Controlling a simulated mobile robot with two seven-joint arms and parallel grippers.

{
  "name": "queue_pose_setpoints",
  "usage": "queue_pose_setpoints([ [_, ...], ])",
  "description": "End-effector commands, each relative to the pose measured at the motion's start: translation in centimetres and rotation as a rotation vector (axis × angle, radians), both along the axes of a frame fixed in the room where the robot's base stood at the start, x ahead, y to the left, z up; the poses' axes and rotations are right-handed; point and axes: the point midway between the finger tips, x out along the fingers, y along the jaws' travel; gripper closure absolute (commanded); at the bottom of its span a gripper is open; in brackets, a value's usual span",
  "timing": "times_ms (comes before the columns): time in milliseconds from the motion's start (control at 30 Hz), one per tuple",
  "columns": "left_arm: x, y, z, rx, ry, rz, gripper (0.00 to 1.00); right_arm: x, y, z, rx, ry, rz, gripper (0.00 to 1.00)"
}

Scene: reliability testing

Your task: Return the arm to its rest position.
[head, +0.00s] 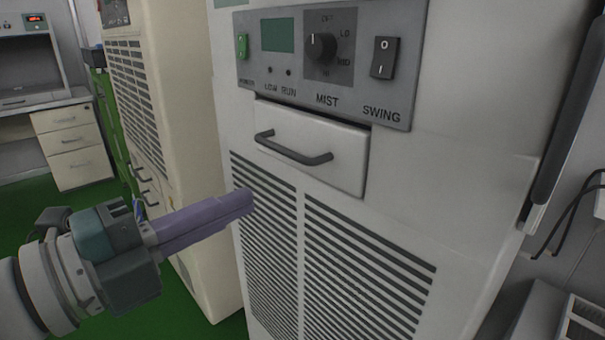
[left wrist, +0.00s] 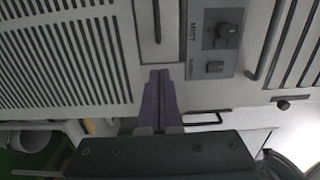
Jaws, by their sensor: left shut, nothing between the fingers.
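My left gripper (head: 248,202) comes in from the left in the head view. Its two purple fingers lie together with nothing between them. The fingertips appear in front of the upper left of the white machine's grille (head: 365,262), below and left of its drawer (head: 330,160). Whether they touch the machine cannot be told. In the left wrist view the shut fingers (left wrist: 160,76) point toward the machine's front, near the drawer and the control panel (left wrist: 203,45). My right gripper is in neither view.
The panel carries a mist knob (head: 321,46), a swing switch (head: 384,57) and a green power switch (head: 242,45). The drawer handle (head: 292,150) sticks out. A beige cabinet (head: 170,110) stands left of the machine.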

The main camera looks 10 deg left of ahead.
Motion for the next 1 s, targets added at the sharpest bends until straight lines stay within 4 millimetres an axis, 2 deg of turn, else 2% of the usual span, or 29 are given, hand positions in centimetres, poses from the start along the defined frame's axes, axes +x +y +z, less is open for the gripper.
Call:
queue_pose_setpoints([
  [133,0.8,2.3,3.7,-0.167,0.090,0.213,1.00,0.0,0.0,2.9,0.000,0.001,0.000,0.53],
  [233,0.6,5.2,5.6,-0.353,0.236,0.449,1.00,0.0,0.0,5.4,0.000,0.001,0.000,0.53],
  [333,-1.4,7.9,5.6,-0.538,0.442,0.689,1.00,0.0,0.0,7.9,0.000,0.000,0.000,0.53],
  [433,-5.0,9.2,4.6,-0.687,0.678,0.895,1.00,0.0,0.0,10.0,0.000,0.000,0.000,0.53],
  [533,-9.4,9.0,3.8,-0.786,0.914,1.059,1.00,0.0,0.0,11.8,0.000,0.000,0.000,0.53],
  [633,-14.0,7.9,3.7,-0.844,1.136,1.181,1.00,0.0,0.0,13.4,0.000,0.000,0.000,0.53],
  [733,-18.7,6.3,4.4,-0.867,1.351,1.278,1.00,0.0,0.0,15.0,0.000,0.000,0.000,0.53],
  [800,-21.9,5.1,5.6,-0.864,1.491,1.330,1.00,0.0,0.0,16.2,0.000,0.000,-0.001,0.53],
  [1000,-21.3,5.4,12.9,-0.857,1.466,1.324,1.00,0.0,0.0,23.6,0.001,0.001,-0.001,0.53],
])
